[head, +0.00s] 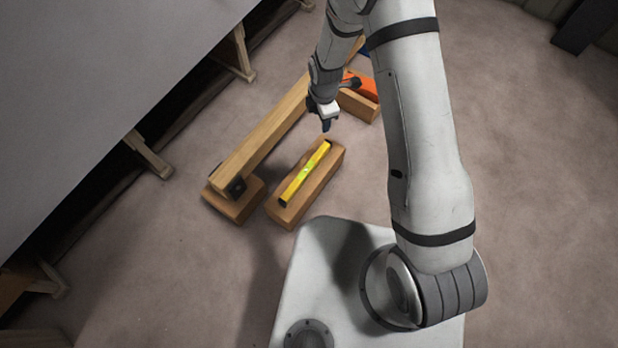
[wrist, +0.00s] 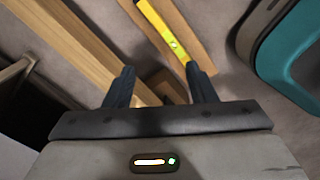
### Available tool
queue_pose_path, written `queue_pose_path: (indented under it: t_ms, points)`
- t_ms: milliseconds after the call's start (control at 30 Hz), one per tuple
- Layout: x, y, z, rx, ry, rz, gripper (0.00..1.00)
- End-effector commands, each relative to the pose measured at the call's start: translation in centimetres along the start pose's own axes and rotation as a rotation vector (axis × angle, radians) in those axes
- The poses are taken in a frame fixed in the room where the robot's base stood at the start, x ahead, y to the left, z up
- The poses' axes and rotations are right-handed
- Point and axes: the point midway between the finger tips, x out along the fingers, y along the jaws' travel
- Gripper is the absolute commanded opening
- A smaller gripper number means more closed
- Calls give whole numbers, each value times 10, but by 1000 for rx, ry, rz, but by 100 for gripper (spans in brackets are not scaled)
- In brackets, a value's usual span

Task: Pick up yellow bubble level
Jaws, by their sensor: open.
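The yellow bubble level (head: 306,172) lies lengthwise on top of a wooden block (head: 327,174) on the floor in the head view. In the wrist view the level (wrist: 163,33) runs from the top edge down toward the right finger, which hides its near end. My gripper (head: 326,122) is above the far end of the block in the head view, close to the level's far end. In the wrist view my gripper (wrist: 160,80) is open, with its two dark fingers apart and nothing held between them.
A long wooden beam (head: 262,137) runs left of the level, its near end over another block (head: 235,203). An orange object (head: 366,86) lies on a block behind my gripper. A large grey panel (head: 90,85) fills the left.

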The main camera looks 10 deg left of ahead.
Motion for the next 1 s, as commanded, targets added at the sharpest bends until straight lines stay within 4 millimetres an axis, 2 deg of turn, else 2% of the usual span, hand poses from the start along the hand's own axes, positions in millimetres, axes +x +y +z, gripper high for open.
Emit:
queue_pose_path:
  t_ms: [33, 100, 200, 300, 500, 833, 1000]
  points:
    - [52, -3, -13, -96, 3, -17, 51]
    - [98, -6, -28, -228, 7, -27, 51]
    - [151, -13, -45, -384, 12, -36, 51]
    - [186, -19, -57, -496, 16, -41, 51]
    - [219, -26, -66, -589, 19, -45, 51]
    - [251, -31, -65, -591, 20, -47, 51]
    - [277, -37, -62, -590, 19, -46, 51]
